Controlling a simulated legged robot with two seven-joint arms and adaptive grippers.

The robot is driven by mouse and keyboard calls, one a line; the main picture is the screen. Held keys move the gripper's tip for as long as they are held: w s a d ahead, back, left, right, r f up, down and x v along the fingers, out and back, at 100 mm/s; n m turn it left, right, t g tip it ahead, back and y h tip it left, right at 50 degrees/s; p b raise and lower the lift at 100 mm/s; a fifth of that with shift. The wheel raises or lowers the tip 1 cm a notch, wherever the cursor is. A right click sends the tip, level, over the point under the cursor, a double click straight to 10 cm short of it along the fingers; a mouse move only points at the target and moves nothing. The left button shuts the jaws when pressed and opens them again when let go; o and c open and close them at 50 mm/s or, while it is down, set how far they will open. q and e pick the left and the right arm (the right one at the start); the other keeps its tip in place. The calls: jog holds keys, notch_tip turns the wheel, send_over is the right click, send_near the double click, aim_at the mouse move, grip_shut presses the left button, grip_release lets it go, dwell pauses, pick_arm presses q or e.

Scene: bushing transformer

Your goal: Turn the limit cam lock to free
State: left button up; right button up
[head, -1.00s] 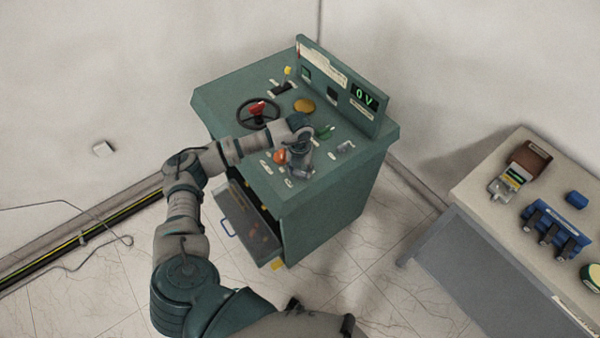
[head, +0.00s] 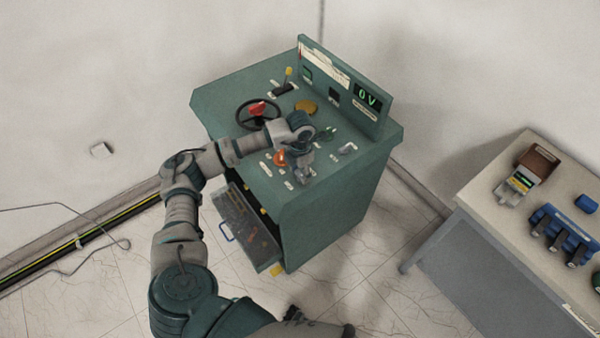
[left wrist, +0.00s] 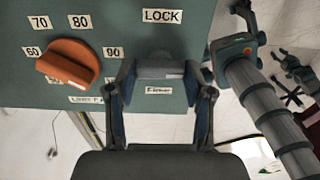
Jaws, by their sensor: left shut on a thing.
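The limit cam lock (left wrist: 160,68) is a grey knob on the green panel, between a LOCK label (left wrist: 162,15) above it and a small, hard-to-read label (left wrist: 158,90) below it. My left gripper (left wrist: 160,80) is shut on it, with one finger at each side. I cannot tell which label the knob points to. In the head view my left gripper (head: 304,174) comes down on the panel's near right corner and hides the knob. Dark parts of my body show at the bottom of the head view; my right gripper's state cannot be made out.
An orange dial (left wrist: 68,62) with number labels sits left of the lock. The green cabinet (head: 330,215) also carries a black handwheel (head: 258,114), a yellow-tipped lever (head: 288,72) and an open drawer (head: 245,225). A table (head: 480,190) stands at the right.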

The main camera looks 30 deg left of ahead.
aim_at(301, 172)
pick_arm(q)
jog(key=shift+w+r, duration=0.15)
jog(key=shift+w, duration=0.05)
dwell(0.3)
jog(key=o, duration=1.1)
jog(key=shift+c, duration=0.2)
jog(key=shift+o, duration=0.5)
jog(key=shift+w+f, duration=0.1)
jog(key=shift+f, duration=0.1)
jog(key=shift+r, duration=0.35)
notch_tip(301, 172, up, 11)
jog(key=shift+a, duration=0.1)
